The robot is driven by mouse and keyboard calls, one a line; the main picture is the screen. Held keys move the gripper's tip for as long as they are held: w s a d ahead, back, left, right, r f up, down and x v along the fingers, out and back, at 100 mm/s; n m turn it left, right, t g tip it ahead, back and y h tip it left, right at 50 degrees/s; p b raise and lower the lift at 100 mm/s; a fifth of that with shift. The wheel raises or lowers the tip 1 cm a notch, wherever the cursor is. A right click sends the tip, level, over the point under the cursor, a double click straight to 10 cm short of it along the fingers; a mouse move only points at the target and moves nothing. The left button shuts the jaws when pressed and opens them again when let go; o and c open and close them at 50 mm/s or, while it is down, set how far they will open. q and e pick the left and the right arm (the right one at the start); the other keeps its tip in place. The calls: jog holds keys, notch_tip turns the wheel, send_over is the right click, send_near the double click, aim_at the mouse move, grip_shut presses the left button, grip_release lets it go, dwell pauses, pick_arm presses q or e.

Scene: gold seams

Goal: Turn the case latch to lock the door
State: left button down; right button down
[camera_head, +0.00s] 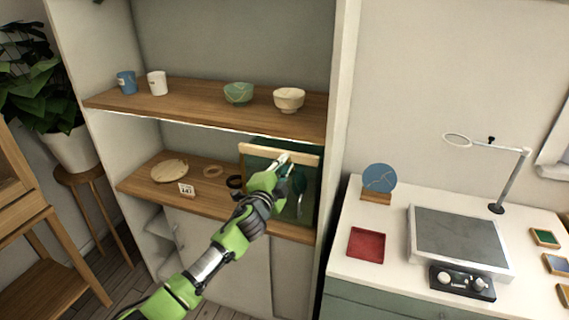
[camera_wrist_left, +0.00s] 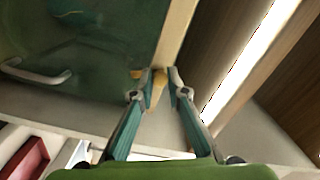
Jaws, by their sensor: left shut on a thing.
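The display case (camera_head: 270,151) has a green see-through door and a pale wooden top edge. It stands at the right end of the lower shelf. A pale door handle (camera_head: 300,206) shows on its front; it also shows in the left wrist view (camera_wrist_left: 36,74). The small brass latch (camera_wrist_left: 160,80) sits by the wooden frame edge, between my fingertips. My left gripper (camera_head: 286,163) reaches the case's upper front and is shut on the latch; it also shows in the left wrist view (camera_wrist_left: 161,88). In the head view the gripper hides the latch. My right gripper is not in view.
A wooden plate (camera_head: 169,171), a small card (camera_head: 186,190) and rings (camera_head: 213,171) lie left of the case. Cups and bowls (camera_head: 239,93) stand on the shelf above (camera_head: 200,107). A white worktop (camera_head: 335,245) with a lamp is at the right.

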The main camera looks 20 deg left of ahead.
pick_arm(q)
jog(key=shift+m+p, duration=0.35)
jog(key=shift+m, duration=1.85)
jog(key=c, duration=2)
grip_release()
jog(key=shift+o, duration=0.2)
jog(key=s, duration=1.2)
jog(key=shift+a, duration=0.2)
jog(key=shift+f, duration=0.15)
